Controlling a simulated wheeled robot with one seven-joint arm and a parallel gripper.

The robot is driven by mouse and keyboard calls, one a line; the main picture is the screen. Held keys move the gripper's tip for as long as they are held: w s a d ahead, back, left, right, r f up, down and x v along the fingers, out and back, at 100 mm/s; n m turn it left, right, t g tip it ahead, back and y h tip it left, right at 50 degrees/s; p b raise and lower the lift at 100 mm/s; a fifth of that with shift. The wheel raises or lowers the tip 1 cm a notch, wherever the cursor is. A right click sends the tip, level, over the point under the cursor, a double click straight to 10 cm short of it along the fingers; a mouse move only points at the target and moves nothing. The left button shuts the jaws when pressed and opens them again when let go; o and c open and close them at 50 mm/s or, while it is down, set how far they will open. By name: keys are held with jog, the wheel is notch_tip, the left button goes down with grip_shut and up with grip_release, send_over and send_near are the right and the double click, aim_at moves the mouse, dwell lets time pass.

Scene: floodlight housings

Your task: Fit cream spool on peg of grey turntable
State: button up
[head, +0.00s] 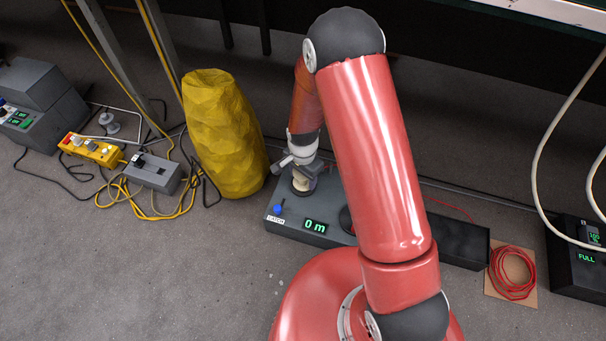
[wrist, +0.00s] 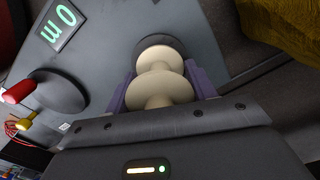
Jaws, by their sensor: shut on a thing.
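The cream spool (wrist: 160,88) is between the two purple fingers of my gripper (wrist: 161,90), which is shut on it. In the head view, the spool (head: 300,184) shows small below my gripper (head: 302,177), over the left part of a grey box. A round dark grey disc (wrist: 177,46), which looks like the turntable, shows just beyond the spool's far end in the wrist view. The spool covers much of the disc. The peg is hidden, and I cannot tell whether the spool is around it or touches the disc.
The grey box (head: 326,239) has a "0 m" display (head: 316,226) and a blue knob (head: 278,208). A crank disc with a red handle (wrist: 18,92) is beside the display. A tall yellow sack (head: 222,135) stands close left of my gripper. Coiled red cable (head: 512,273) lies right.

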jog(key=shift+f, duration=0.45)
jog(key=o, duration=1.1)
jog(key=shift+r+p, duration=2.3)
jog(key=shift+r, duration=1.2)
